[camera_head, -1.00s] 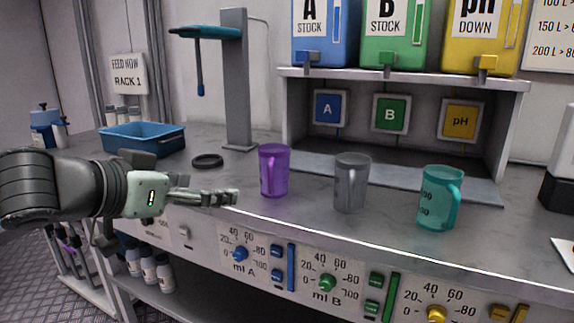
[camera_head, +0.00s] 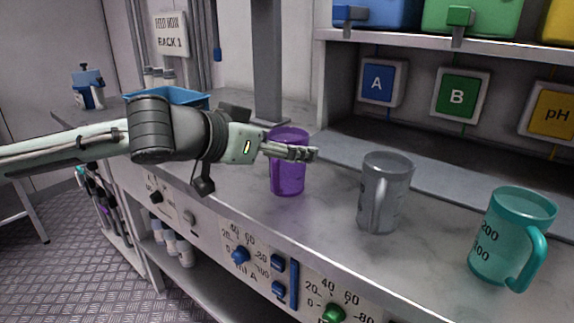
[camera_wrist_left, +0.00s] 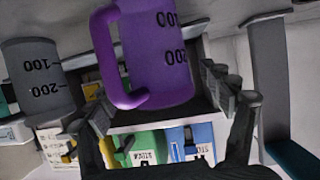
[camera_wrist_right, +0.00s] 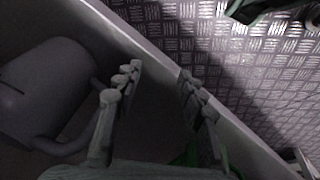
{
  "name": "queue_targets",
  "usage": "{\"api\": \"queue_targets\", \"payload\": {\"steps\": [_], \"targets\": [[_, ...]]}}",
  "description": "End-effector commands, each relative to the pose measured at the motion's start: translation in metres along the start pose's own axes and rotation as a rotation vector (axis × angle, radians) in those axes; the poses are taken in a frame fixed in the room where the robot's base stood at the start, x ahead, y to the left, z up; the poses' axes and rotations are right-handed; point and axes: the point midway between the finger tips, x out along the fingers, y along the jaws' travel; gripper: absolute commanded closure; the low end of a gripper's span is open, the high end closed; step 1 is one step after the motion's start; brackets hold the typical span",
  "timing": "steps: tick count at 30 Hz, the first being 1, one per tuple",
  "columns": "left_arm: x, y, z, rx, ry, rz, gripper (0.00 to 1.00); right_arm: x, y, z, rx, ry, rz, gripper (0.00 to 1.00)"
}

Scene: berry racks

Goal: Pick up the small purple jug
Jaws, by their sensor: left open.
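The small purple jug (camera_head: 289,182) stands upright on the grey bench. My left gripper (camera_head: 300,153) is level with its upper half and hides part of it in the head view. In the left wrist view the purple jug (camera_wrist_left: 158,50) appears inverted between the spread fingers (camera_wrist_left: 165,98), its handle towards the left finger. I cannot tell whether either finger touches it. My right gripper (camera_wrist_right: 162,85) is open and empty in the right wrist view; it is out of the head view.
A grey jug (camera_head: 386,190) and a teal jug (camera_head: 510,240) stand to the right. A shelf unit (camera_head: 440,45) is behind, a grey post (camera_head: 268,65) behind the purple jug, a blue tray (camera_head: 190,98) behind my left arm. A dark handled vessel (camera_wrist_right: 45,95) is left of my right gripper.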

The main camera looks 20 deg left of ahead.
Motion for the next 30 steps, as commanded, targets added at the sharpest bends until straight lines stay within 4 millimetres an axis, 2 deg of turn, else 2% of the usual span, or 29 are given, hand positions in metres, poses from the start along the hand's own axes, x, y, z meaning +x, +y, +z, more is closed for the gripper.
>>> {"api": "queue_targets", "payload": {"steps": [7, 16, 30], "targets": [[0.036, -0.001, 0.001, -0.001, 0.0, 0.0, 0.19, -0.001, 0.001, -0.005, 0.002, 0.012, 0.0, 0.6], [0.042, -0.001, 0.002, -0.002, 0.0, 0.0, 0.19, -0.001, 0.004, -0.007, 0.003, 0.016, 0.005, 0.6], [0.042, -0.001, 0.002, -0.002, -0.001, 0.0, 0.75, 0.0, 0.007, -0.006, 0.002, 0.013, 0.01, 0.6]]}}
